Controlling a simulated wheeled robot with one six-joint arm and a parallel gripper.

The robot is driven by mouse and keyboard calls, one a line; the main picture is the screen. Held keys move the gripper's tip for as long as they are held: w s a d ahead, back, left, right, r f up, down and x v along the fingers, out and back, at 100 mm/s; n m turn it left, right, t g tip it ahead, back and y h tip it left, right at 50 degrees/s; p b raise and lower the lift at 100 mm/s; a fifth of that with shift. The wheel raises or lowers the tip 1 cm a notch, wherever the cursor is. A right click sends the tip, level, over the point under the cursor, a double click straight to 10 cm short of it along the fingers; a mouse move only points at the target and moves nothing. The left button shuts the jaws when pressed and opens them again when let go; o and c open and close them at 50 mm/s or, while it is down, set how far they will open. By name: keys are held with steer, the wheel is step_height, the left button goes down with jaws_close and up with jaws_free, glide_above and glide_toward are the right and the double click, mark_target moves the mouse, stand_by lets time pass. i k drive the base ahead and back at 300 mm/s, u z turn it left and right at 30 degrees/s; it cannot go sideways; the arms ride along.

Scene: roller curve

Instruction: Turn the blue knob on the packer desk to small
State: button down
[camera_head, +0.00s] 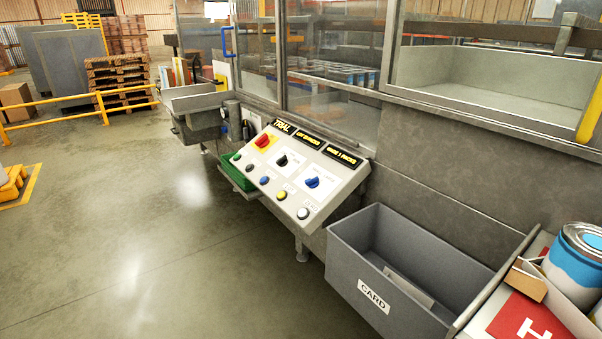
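The packer desk (334,197) is a sloped pale panel fixed to the front of a grey machine, near the middle of the view. The blue knob (312,183) sits at the right of its upper row; its pointer direction and the labels around it are too small to read. A black knob (282,160) and a red knob on yellow (264,141) are to its left. A row of round buttons (281,195) runs along the lower edge. Black displays with yellow text (342,156) line the top. My gripper is not in view.
A grey bin marked CARD (347,238) stands right of the desk, with a blue-banded can (575,265) and a red-and-white box (527,318) beyond it. A green tray (237,176) is at the desk's left. Open floor (150,240) lies in front and left.

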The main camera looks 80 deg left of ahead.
mark_target(314, 182)
steer(key=z, duration=1.65)
steer(key=i, duration=0.65)
steer(key=u, duration=4.35)
steer(key=i, duration=0.5)
steer(key=k, duration=0.5)
steer(key=u, duration=0.5)
steer(key=i, duration=0.4)
steer(key=u, duration=0.2)
